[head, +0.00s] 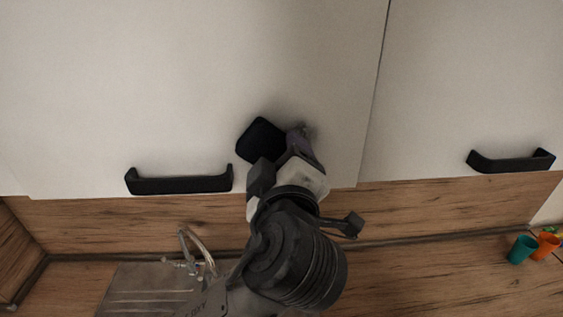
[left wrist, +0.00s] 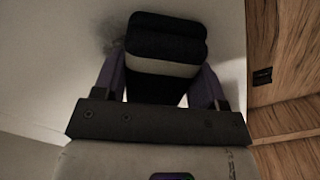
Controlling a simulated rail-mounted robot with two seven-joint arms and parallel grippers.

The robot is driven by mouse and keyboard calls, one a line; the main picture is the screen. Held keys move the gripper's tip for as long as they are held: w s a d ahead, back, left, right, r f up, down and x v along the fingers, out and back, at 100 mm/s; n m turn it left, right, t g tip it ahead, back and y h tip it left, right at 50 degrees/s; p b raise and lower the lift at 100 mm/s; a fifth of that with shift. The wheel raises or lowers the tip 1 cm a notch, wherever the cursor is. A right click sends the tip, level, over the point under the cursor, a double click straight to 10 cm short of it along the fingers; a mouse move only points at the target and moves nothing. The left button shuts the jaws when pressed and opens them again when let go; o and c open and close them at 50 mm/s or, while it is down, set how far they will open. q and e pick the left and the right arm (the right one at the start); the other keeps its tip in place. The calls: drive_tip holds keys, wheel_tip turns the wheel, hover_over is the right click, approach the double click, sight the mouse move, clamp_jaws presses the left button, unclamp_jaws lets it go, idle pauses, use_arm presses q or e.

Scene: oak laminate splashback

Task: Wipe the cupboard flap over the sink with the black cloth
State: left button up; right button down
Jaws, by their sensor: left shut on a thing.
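The white cupboard flap (head: 130,90) hangs over the sink, with a black bar handle (head: 180,185) at its lower edge. My left gripper (head: 281,150) is raised to the flap's lower right part and is shut on the black cloth (head: 261,141). The cloth looks like a thick folded pad and is at the flap's face; firm contact is hard to tell. In the left wrist view the cloth (left wrist: 166,38) sits between the fingers (left wrist: 160,82). A greyish smudge (left wrist: 112,36) shows on the flap beside it. My right gripper is not in view.
A second white cupboard door (head: 475,80) with a black handle (head: 510,162) is to the right. Below are the wooden splashback (head: 430,205), the tap (head: 192,250) and the metal drainer (head: 150,285).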

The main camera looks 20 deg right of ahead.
sight(327, 148)
use_arm(q)
drive_tip(key=shift+w+d, duration=0.2)
drive_tip(key=shift+w, duration=0.4)
drive_tip(key=shift+d, duration=0.1)
drive_tip(key=shift+s+d+b, duration=0.2)
drive_tip(key=shift+s+d, duration=0.15)
drive_tip(key=shift+d, duration=0.35)
drive_tip(key=shift+s+d+b, duration=0.15)
drive_tip(key=shift+s+d, duration=0.15)
drive_tip(key=shift+d, duration=0.4)
drive_tip(key=shift+s+d, duration=0.1)
drive_tip(key=shift+d, duration=0.15)
drive_tip(key=shift+d, duration=0.1)
drive_tip(key=shift+s+d, duration=0.25)
drive_tip(key=shift+d, duration=0.55)
drive_tip(key=shift+d+r, duration=0.15)
drive_tip(key=shift+d, duration=0.15)
drive_tip(key=shift+s+d+p, duration=0.2)
drive_tip(key=shift+d+p, duration=0.25)
drive_tip(key=shift+p, duration=0.05)
drive_tip(key=shift+s, duration=0.1)
